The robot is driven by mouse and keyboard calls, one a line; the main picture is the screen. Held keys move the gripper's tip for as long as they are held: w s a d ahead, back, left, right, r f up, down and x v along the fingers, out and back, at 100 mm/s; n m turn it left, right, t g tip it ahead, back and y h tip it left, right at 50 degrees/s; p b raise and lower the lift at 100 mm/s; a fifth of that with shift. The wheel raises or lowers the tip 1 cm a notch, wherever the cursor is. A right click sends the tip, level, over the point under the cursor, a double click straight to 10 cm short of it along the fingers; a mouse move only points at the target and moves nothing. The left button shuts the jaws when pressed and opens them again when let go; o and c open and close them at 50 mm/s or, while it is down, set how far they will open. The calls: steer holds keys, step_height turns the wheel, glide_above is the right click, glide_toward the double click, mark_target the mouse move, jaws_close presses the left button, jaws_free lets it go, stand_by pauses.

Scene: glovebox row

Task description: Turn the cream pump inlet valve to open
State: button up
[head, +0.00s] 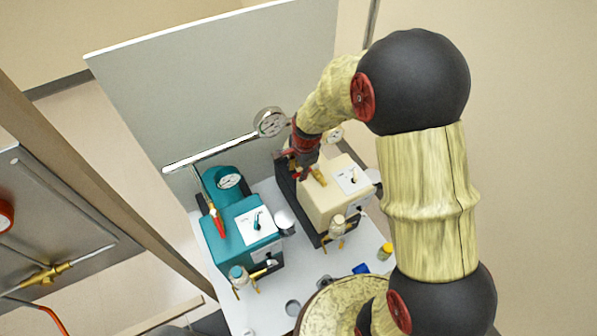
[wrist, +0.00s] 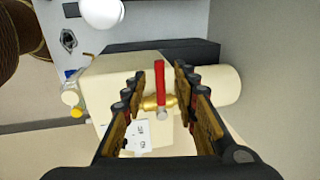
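The cream pump (head: 330,205) stands on the white table, and its cream body fills the middle of the wrist view (wrist: 110,75). Its inlet valve has a brass body (wrist: 150,103) and a red lever handle (wrist: 160,82). In the wrist view the lever points up, crosswise to the brass body. The brass part (head: 319,177) also shows in the head view, beside my gripper (head: 300,165). In the wrist view my gripper (wrist: 159,72) is open, with the red lever between its two fingers and gaps on both sides. The fingers hide parts of the pump.
A teal pump (head: 235,228) with its own red lever (head: 216,220) stands to the left. A round gauge (head: 270,122) and pipe are on the grey panel (head: 190,100) behind. Small yellow (head: 385,251) and blue (head: 361,268) items lie on the table front.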

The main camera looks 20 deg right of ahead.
steer(key=shift+w+f, duration=0.15)
steer(key=shift+f, duration=0.45)
steer(key=c, duration=0.4)
steer(key=c, duration=0.3)
jaws_close()
